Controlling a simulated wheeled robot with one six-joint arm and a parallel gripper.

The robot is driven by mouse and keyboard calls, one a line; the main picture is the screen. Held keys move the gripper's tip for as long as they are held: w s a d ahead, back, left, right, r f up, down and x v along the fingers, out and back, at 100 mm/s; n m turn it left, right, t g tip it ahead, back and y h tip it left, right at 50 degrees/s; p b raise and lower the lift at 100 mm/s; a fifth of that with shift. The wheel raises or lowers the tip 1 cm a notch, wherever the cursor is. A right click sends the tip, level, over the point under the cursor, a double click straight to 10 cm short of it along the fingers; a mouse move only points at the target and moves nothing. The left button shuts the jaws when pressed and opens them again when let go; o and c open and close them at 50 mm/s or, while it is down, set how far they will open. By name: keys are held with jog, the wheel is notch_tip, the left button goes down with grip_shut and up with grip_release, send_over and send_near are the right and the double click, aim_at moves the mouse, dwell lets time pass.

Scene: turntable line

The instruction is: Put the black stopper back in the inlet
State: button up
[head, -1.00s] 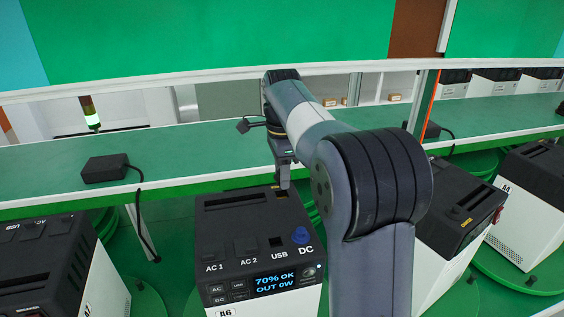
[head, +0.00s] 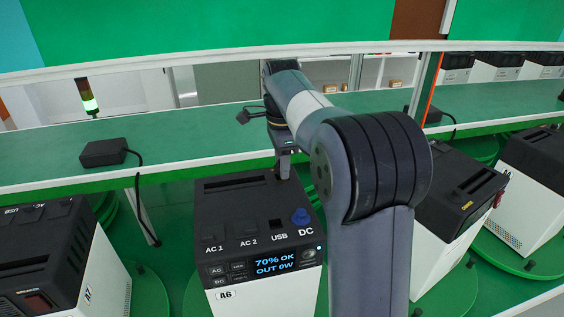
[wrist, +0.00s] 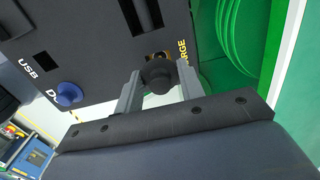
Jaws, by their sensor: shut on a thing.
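A black-topped power unit labelled A6 (head: 240,215) stands in front of me, its screen reading 70% OK, OUT 0W. My gripper (head: 284,172) reaches down at the back right corner of its top. In the wrist view my gripper (wrist: 157,90) is shut on the round black stopper (wrist: 158,78). The stopper is right at the inlet (wrist: 155,54), which shows as a small gold-edged patch beside the yellow CHARGE lettering. The stopper covers part of the inlet, and I cannot tell whether it is seated. In the head view the stopper is hidden by my gripper.
A blue knob (head: 300,216) stands up by the DC label on the unit's top. Other units stand on green turntables at left (head: 50,265) and right (head: 450,205). A black adapter (head: 103,152) with a cable lies on the green shelf behind.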

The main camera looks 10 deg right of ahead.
jog(key=shift+f+b, duration=0.35)
jog(key=shift+f, duration=0.45)
jog(key=o, duration=1)
jog(key=shift+r, duration=0.45)
notch_tip(320, 180, up, 10)
jog(key=shift+f, duration=5.15)
